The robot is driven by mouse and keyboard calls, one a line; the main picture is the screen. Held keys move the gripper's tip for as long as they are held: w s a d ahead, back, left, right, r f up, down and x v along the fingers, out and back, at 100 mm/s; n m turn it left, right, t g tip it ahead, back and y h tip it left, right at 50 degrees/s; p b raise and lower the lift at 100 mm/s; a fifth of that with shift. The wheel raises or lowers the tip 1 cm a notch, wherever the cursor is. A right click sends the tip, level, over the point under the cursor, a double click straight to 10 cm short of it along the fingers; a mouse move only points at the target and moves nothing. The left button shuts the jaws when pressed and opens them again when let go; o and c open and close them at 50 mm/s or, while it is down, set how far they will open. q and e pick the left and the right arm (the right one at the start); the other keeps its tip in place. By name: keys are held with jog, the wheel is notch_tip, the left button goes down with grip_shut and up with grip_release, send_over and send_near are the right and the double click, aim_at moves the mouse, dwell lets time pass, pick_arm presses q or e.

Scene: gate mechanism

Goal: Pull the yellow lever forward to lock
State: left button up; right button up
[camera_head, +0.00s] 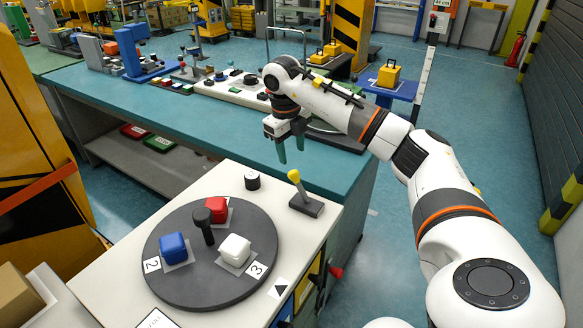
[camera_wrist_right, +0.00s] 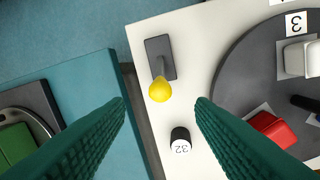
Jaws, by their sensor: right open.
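The yellow lever (camera_head: 297,182) has a yellow knob on a grey stem and stands on a dark rectangular base (camera_head: 307,205) at the back right of the white worktop. In the right wrist view its knob (camera_wrist_right: 160,90) shows between and beyond the fingertips, with the base just past it. My right gripper (camera_head: 291,156) is open and empty, pointing down, above and behind the lever in the head view. It touches nothing. Its two green fingers frame the lower part of the right wrist view (camera_wrist_right: 160,103). My left gripper is not in view.
A dark round turntable (camera_head: 206,290) with red, blue and white blocks and a black central post lies left of the lever. A small black cylinder (camera_head: 252,181) stands near the lever. A teal bench (camera_head: 215,130) is behind. Floor is open at right.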

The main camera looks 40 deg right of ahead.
aim_at(293, 171)
jog(key=f, duration=0.3)
jog(key=shift+d+f+p, duration=0.25)
jog(key=shift+f+p, duration=0.1)
jog(key=f, duration=0.3)
jog(key=shift+w+d+f+p, duration=0.15)
jog(key=shift+d+f+p, duration=0.05)
jog(key=shift+f+p, duration=0.15)
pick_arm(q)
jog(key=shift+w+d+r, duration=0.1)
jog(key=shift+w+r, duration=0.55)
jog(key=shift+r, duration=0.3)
pick_arm(e)
jog(key=shift+f, duration=0.35)
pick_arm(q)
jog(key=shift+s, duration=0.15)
pick_arm(e)
jog(key=shift+c, duration=0.2)
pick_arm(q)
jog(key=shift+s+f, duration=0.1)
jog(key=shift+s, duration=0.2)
pick_arm(e)
grip_shut()
